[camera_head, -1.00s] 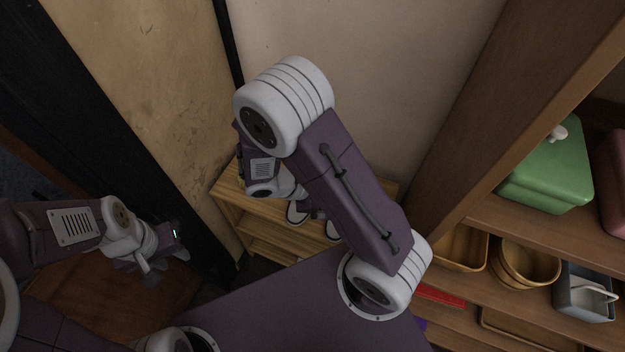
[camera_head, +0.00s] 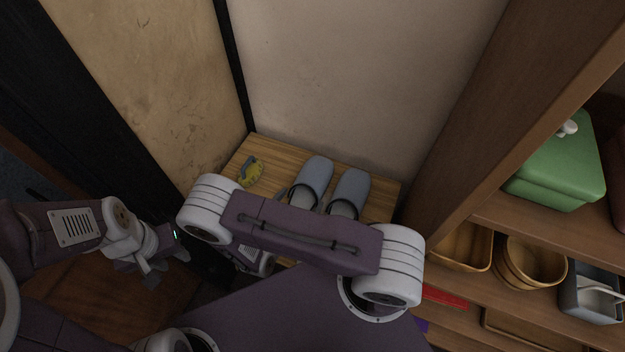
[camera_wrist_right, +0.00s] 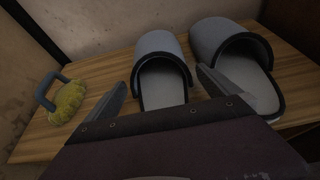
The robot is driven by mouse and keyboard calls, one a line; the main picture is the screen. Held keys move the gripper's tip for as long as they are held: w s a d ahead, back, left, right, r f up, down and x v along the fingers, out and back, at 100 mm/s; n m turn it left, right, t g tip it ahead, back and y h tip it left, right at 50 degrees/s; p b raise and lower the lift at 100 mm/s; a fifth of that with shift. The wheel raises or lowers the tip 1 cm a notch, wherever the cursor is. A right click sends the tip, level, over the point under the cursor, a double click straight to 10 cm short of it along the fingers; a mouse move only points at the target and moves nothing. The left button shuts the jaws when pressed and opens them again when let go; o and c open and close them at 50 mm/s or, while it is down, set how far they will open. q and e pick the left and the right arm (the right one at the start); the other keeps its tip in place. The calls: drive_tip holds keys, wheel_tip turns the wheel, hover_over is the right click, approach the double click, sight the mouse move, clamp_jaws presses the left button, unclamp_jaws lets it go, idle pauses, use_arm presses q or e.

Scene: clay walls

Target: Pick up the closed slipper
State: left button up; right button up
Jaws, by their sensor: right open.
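Two grey-blue closed-toe slippers with dark trim lie side by side on a wooden shelf top: the left slipper (camera_head: 313,180) and the right slipper (camera_head: 349,189). They look alike. In the right wrist view the left slipper (camera_wrist_right: 160,67) lies ahead between the open fingers of my right gripper (camera_wrist_right: 163,95), and the right slipper (camera_wrist_right: 235,60) lies to the right of them. The gripper holds nothing; contact cannot be told. In the head view my right arm hides most of this gripper. My left gripper (camera_head: 158,265) is at lower left, away from the slippers.
A yellow brush with a grey handle (camera_head: 250,172) lies left of the slippers on the shelf top (camera_head: 270,150). Walls stand behind and to the left. At right, a tall wooden shelf holds a green box (camera_head: 555,175), a wooden bucket (camera_head: 530,262) and a grey bin (camera_head: 590,292).

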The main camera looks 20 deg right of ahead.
sight(306, 195)
drive_tip(key=x, duration=0.5)
drive_tip(key=shift+w+f, duration=0.1)
drive_tip(key=shift+f, duration=0.1)
drive_tip(key=c, duration=1.1)
